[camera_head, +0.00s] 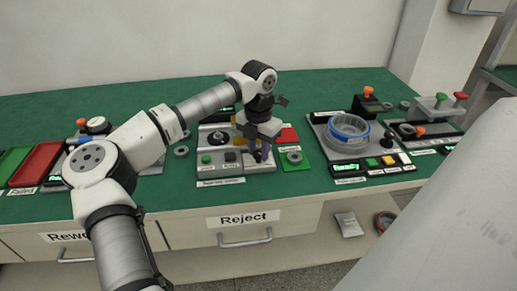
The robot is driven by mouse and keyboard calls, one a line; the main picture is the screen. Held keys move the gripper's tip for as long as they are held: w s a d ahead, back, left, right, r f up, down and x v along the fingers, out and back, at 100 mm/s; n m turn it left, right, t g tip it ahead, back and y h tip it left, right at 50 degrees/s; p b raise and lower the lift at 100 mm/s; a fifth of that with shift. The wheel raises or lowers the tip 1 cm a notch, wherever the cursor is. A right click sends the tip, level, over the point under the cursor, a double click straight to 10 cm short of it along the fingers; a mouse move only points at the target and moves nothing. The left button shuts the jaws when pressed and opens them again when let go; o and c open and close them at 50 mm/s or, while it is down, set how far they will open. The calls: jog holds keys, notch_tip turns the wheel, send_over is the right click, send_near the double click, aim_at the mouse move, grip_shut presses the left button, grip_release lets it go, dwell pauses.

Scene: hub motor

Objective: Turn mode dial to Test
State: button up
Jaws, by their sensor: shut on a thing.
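My gripper (259,153) points down over the right end of the front control panel (214,171) of the middle station. Its fingers are closed on a small part there, which I take to be the mode dial. The fingers hide that part, so I cannot read its pointer or see the Test mark. A green button (206,160) and a dark control (230,157) sit on the same panel, left of my gripper. The panel's labels are too small to read.
A red pad (288,135) and a green pad (296,163) with a grey ring lie right of my gripper. The right station (325,128) holds a clear, blue-rimmed ring. Red and green trays (38,163) are at far left. A drawer marked Reject (270,226) is below.

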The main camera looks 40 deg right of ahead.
aim_at(258, 153)
jog(key=o, duration=1)
jog(key=shift+c, duration=0.2)
notch_tip(258, 153, up, 14)
jog(key=b, duration=0.1)
jog(key=shift+f, duration=0.1)
